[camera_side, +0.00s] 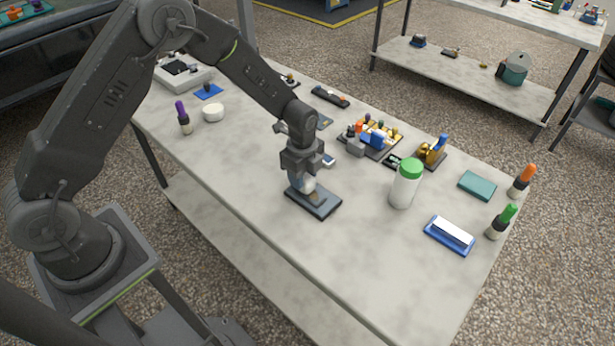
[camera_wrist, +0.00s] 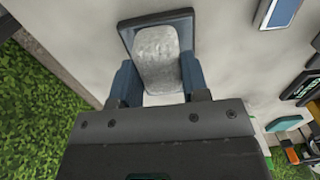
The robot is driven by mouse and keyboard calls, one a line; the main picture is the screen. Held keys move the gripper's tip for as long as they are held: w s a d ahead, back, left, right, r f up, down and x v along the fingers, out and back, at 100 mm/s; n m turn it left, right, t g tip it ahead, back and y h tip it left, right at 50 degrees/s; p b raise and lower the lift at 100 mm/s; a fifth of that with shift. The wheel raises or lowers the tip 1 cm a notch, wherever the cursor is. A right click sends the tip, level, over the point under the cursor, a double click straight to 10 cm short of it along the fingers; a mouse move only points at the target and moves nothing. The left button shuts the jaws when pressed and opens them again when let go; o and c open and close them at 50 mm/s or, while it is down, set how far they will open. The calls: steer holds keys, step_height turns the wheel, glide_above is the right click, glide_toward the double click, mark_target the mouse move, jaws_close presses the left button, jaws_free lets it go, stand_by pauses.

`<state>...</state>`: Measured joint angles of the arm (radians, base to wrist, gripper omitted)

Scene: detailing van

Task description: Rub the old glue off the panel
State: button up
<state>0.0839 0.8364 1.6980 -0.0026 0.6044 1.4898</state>
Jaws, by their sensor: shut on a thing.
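The panel (camera_side: 324,207) is a dark flat slab lying on the grey table, with a small tan patch (camera_side: 314,196) that shows beside my gripper's tip. My gripper (camera_side: 303,184) is right over the panel, pointing down, shut on a pale grey-white pad. In the wrist view the pad (camera_wrist: 157,55) sits between the two blue-grey fingers (camera_wrist: 158,84) and covers much of the panel, whose dark rim (camera_wrist: 127,38) shows around it. I cannot tell whether the pad touches the panel. Any glue under the pad is hidden.
A white bottle with a green lid (camera_side: 405,184) stands right of the panel. A blue tray with a white block (camera_side: 449,235), a teal block (camera_side: 477,186) and capped bottles (camera_side: 501,221) are at the right end. Tools (camera_side: 372,138) crowd the far edge. The table's near side is clear.

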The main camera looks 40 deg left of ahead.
steer(key=shift+d, duration=3.35)
steer(key=shift+r, duration=0.1)
step_height(320, 180, up, 7)
steer(key=o, duration=0.5)
steer(key=shift+c, duration=0.2)
steer(key=c, duration=0.5)
steer(key=shift+o, duration=0.2)
steer(key=shift+f, duration=0.2)
